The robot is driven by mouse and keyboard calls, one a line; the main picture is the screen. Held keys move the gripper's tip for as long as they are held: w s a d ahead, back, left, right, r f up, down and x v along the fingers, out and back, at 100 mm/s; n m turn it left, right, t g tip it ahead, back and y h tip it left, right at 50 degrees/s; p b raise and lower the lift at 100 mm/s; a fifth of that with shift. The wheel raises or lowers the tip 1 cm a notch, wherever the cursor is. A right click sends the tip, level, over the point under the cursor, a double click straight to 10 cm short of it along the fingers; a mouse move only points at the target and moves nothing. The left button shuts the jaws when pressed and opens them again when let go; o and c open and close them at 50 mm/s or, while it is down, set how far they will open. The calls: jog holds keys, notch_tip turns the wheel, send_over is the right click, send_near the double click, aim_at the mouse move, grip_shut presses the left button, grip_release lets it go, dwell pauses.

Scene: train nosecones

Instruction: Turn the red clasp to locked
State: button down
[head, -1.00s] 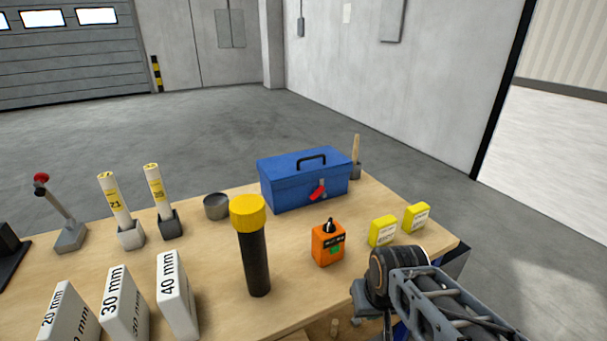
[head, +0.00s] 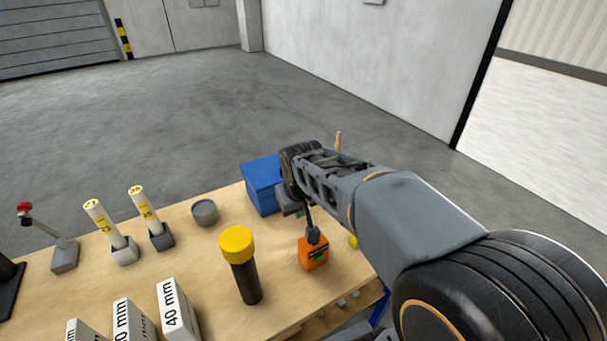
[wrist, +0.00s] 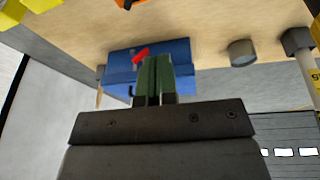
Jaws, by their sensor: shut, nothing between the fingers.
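The blue toolbox (head: 262,187) stands at the back right of the table, partly covered by my arm in the head view. In the wrist view the toolbox (wrist: 182,52) appears upside down. Its red clasp (wrist: 140,54) shows on the front, slanted, just left of my fingertips. My arm hides the clasp in the head view. My gripper (wrist: 154,62) is shut and empty, its green fingers pointing at the toolbox front. I cannot tell whether they touch the box or clasp.
An orange box with a black top (head: 314,255) stands in front of the toolbox, close under my arm. A black cylinder with yellow cap (head: 243,265), a grey cup (head: 205,212) and white gauge blocks (head: 178,310) stand to the left. Table is clear between them.

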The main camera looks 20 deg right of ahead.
jog(key=w+d+f+h, duration=0.1)
jog(key=w+d, duration=0.2)
jog(key=w, duration=0.5)
jog(key=w+d, duration=0.3)
jog(key=w, duration=0.6)
jog(key=shift+n, duration=0.3)
jog(key=p+x, duration=0.1)
jog(key=x, duration=0.3)
jog(key=d+x, duration=0.1)
jog(key=x, duration=0.3)
jog(key=p+x, duration=0.1)
jog(key=x, duration=0.3)
jog(key=shift+d+p, duration=0.3)
jog(key=shift+d, duration=0.05)
jog(key=shift+w+d+f, duration=0.1)
jog(key=shift+d+f, duration=0.35)
jog(key=shift+f, duration=0.25)
jog(key=shift+a+r+p, duration=0.1)
jog(key=shift+p, duration=0.55)
